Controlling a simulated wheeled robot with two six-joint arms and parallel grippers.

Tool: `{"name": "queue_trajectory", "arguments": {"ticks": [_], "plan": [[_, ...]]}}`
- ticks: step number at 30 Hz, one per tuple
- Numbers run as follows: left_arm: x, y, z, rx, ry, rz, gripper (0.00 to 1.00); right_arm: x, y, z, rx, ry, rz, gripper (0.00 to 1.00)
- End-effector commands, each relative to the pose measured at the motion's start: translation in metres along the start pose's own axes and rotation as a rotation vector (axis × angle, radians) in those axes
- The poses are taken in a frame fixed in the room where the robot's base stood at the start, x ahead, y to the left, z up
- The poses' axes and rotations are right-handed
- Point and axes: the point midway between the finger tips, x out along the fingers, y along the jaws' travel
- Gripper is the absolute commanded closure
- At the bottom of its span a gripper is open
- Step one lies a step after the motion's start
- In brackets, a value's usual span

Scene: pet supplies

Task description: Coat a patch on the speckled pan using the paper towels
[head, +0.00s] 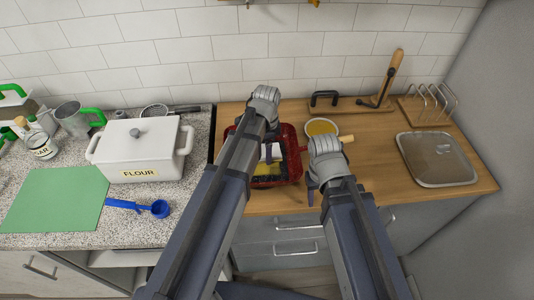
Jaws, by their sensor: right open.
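A red pan or tray (288,138) sits on the wooden counter, partly covered by my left arm. Speckles cannot be made out on it. White, dark and yellow items lie inside it; I cannot tell if any is a paper towel. My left gripper (265,94) is above the far edge of the red tray, and its fingers are too small to tell open from shut. My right gripper (325,146) is open, just right of the tray and in front of a round dish with yellow content (321,127). A light wooden handle shows beside it.
A rectangular metal-rimmed tray (438,160) and a wire rack (429,102) are on the right. A board (345,105) with a wooden-handled tool (389,78) is at the back. A white flour box (138,150), green mat (55,200) and blue scoop (158,208) are left.

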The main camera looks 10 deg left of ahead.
Motion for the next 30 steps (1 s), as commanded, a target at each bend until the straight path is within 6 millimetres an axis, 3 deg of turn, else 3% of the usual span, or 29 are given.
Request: {"name": "queue_trajectory", "arguments": {"ticks": [11,30], "plan": [[-0.006,0.0,0.0,0.0,0.0,-0.001,0.63,-0.006,0.001,0.0,0.0,0.0,0.0,0.5],[-0.062,0.0,0.0,0.0,0.0,-0.001,0.63,-0.061,0.006,0.004,0.0,0.0,0.0,0.5]]}}
